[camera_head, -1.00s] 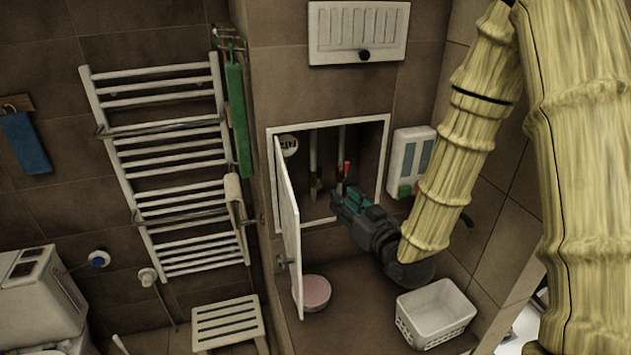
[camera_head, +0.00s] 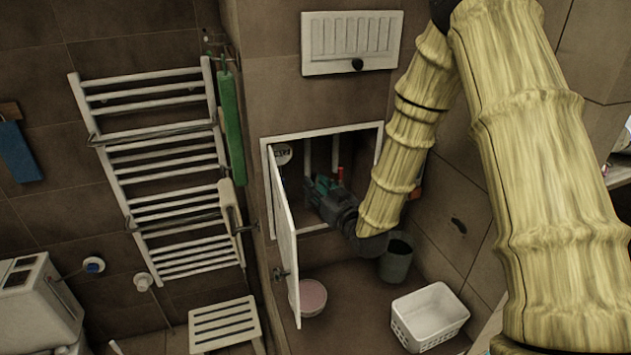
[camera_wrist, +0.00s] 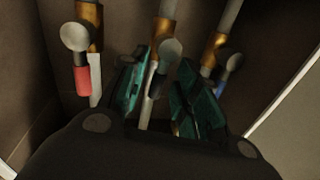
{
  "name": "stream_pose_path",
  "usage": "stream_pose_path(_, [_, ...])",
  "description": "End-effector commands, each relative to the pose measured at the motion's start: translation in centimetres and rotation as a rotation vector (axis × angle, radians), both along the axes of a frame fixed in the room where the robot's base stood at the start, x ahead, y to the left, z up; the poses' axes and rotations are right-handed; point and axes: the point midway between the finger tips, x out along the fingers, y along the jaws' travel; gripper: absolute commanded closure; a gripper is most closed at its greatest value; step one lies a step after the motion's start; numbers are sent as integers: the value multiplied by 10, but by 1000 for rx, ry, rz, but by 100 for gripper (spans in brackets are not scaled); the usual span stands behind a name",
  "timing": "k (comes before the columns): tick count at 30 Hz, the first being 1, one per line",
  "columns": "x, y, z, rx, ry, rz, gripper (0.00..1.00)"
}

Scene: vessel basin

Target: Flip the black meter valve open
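Three pipes with brass valves show in the wrist view. The middle valve (camera_wrist: 170,50) has a round grey knob and a dark handle (camera_wrist: 157,84) hanging below it. A valve with a red handle (camera_wrist: 82,80) is on the left, and one with a blue handle (camera_wrist: 222,88) on the right. My gripper (camera_wrist: 160,92) is open, its teal fingers on either side of the middle handle; I cannot tell whether they touch it. In the head view my gripper (camera_head: 322,190) is inside the wall cabinet opening and hides the middle and blue-handled valves. The red handle also shows there (camera_head: 340,174).
The cabinet door (camera_head: 284,240) stands open left of my gripper, and the white frame (camera_head: 322,131) surrounds the opening. A dark bucket (camera_head: 396,262), a white basket (camera_head: 430,315) and a pink-topped bowl (camera_head: 312,296) are below. A towel rack (camera_head: 165,170) is at left.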

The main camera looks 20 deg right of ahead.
Motion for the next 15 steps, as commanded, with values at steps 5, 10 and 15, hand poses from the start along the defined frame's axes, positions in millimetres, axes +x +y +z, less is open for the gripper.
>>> stream_pose_path(5, [7,2,0,0,1,0,68])
stream_pose_path(10, [8,2,-1,0,0,0,68])
stream_pose_path(15, [8,2,-1,0,0,0,83])
